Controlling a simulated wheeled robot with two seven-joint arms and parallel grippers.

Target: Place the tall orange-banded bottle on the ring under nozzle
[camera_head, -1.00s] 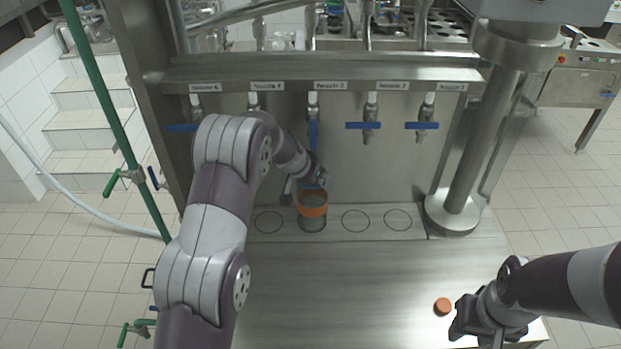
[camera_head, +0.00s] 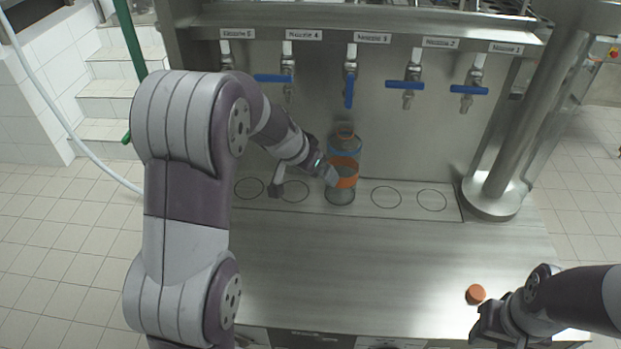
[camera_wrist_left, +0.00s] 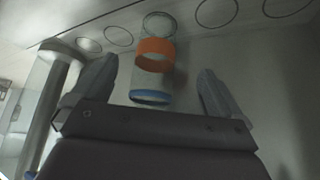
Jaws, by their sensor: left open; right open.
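The tall orange-banded bottle (camera_head: 343,172) stands upright under Nozzle 3, on the ring place in the middle of the row. It is clear, with an orange band and a blue band. In the left wrist view the bottle (camera_wrist_left: 153,72) sits between the spread fingers, apart from both. My left gripper (camera_wrist_left: 150,90) is open; in the head view it is beside the bottle at its left, partly hidden by the wrist. Nozzle 3 (camera_head: 350,75) hangs above the bottle. My right gripper (camera_head: 478,335) is open and empty near the front right of the counter.
An orange cap (camera_head: 475,294) lies on the steel counter (camera_head: 380,270) close to my right gripper. Empty rings, such as one to the right (camera_head: 386,197), flank the bottle. A thick steel column (camera_head: 510,140) stands at the right. The middle counter is clear.

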